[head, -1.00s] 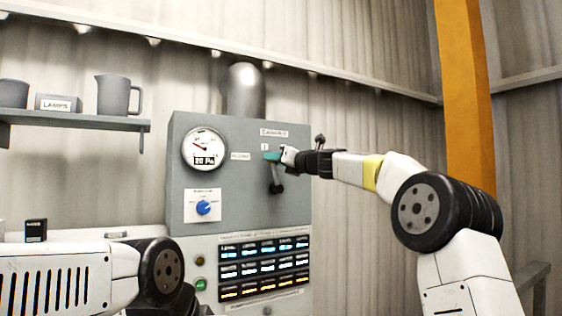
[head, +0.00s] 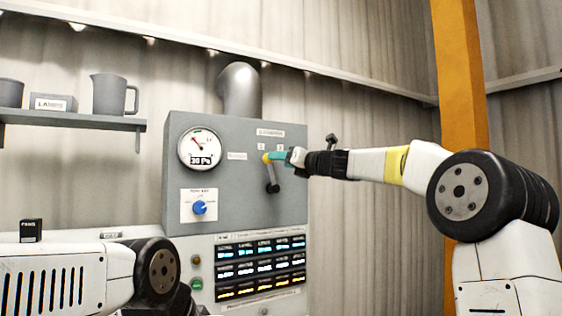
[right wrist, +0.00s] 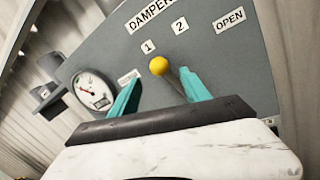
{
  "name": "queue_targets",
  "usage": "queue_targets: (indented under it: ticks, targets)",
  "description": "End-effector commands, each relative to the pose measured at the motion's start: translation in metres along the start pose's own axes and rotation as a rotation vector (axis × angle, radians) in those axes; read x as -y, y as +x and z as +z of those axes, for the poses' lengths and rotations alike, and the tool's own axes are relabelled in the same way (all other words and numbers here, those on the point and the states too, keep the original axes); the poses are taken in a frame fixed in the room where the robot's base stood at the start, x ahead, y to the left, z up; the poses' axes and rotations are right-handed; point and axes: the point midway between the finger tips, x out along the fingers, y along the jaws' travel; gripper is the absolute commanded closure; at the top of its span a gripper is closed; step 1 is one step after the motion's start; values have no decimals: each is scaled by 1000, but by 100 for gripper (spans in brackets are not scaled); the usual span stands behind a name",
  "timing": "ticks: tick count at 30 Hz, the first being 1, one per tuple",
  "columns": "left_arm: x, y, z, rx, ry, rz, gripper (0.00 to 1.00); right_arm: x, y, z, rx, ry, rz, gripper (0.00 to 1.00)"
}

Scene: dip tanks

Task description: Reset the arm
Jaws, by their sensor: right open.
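The damper lever has a yellow ball knob (head: 265,157) on a dark shaft that rises from a black pivot (head: 272,187) on the grey panel. In the right wrist view the knob (right wrist: 159,66) is below the labels 1 and 2, away from OPEN. My right gripper (head: 279,156) is just right of the knob in the head view. Its teal fingers (right wrist: 160,91) are apart, with the knob just beyond their tips and the shaft partly hidden by one finger. I see no grip on it. My left arm shows at lower left, but its gripper is not visible.
The panel (head: 225,205) carries a round gauge (head: 202,149) that seems to read 30 Pa, and a blue dial (head: 200,208). Lit rows (head: 261,268) are below. A shelf (head: 75,119) holds a jug (head: 114,95). An orange post (head: 462,100) stands behind my right arm.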

Motion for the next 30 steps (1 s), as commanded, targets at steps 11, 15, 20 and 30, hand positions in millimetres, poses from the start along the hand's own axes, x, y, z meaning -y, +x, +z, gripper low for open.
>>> queue_targets:
  ticks: [11,15,20,30]
  targets:
    - [0,0,0,0,0,0,100,0,-23,0,0,1,0,45]
    - [0,0,0,0,0,0,100,0,-23,0,0,1,0,45]
    - [0,0,0,0,0,0,100,0,-23,0,0,0,0,45]
    - [0,0,0,0,0,0,100,-48,-96,-76,-273,-759,57,45]
